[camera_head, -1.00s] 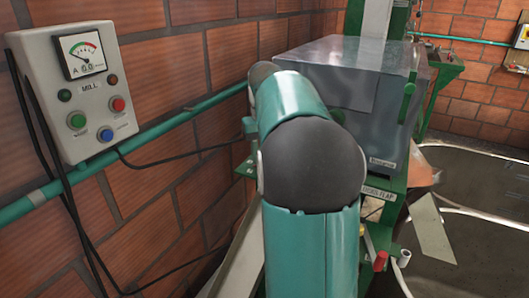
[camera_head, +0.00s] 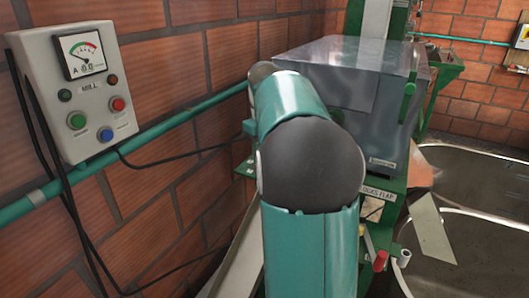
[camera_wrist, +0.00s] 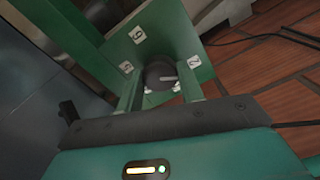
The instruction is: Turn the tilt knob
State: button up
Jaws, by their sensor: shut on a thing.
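The tilt knob (camera_wrist: 160,75) is a dark round knob with a light pointer line, in the wrist view. It sits on a green plate (camera_wrist: 165,30) with white number labels around it. In the head view my teal arm hides the knob and gripper.
A grey machine box (camera_head: 345,75) on a green frame stands beyond my arm. A grey MILL control box (camera_head: 75,95) with a dial and buttons hangs on the brick wall at left. Dark basins (camera_head: 470,185) lie at right. Black cables (camera_wrist: 270,35) run along the bricks.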

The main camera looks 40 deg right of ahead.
jog(key=o, duration=1)
notch_tip(320, 180, up, 14)
jog(key=shift+f, duration=0.1)
